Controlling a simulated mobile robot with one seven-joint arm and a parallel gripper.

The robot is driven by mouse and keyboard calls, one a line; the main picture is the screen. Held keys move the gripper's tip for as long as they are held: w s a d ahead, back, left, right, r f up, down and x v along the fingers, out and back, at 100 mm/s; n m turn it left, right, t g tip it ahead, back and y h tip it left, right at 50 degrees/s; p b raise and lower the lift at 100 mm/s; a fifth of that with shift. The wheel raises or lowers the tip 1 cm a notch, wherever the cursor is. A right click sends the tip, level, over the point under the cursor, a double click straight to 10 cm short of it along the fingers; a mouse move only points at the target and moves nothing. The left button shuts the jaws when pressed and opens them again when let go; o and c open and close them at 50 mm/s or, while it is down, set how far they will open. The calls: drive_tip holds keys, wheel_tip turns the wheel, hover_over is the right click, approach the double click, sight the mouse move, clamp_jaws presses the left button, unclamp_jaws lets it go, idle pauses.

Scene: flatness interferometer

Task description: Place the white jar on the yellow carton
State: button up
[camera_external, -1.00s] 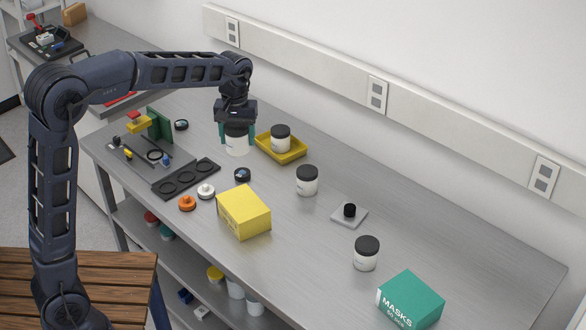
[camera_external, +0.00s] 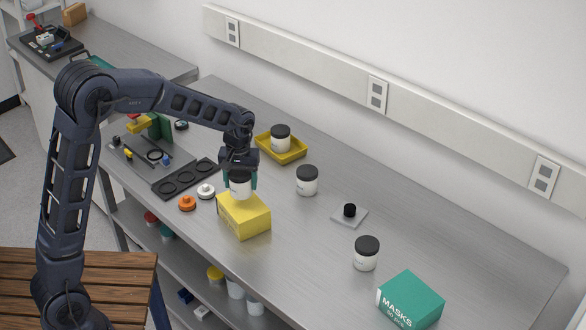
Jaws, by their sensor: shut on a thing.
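My gripper (camera_external: 240,182) points down and is shut on a white jar (camera_external: 240,189) with a black lid. The jar is upright between the fingers, over the back part of the yellow carton (camera_external: 246,218). I cannot tell whether the jar's bottom touches the carton's top. The carton lies on the metal bench near its front edge. Other similar white jars with black lids stand apart: one in the yellow tray (camera_external: 291,156), one (camera_external: 307,181) to the right of the carton and one (camera_external: 366,254) farther right.
A black plate with round recesses (camera_external: 172,186) lies left of the carton, with an orange knob (camera_external: 187,203) and a white knob (camera_external: 206,191) near it. A small black weight on a plate (camera_external: 349,214) and a green masks box (camera_external: 410,300) are to the right.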

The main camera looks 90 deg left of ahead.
sight(241, 189)
drive_tip(key=shift+f, duration=1.8)
drive_tip(key=shift+f, duration=0.15)
drive_tip(key=o, duration=1.1)
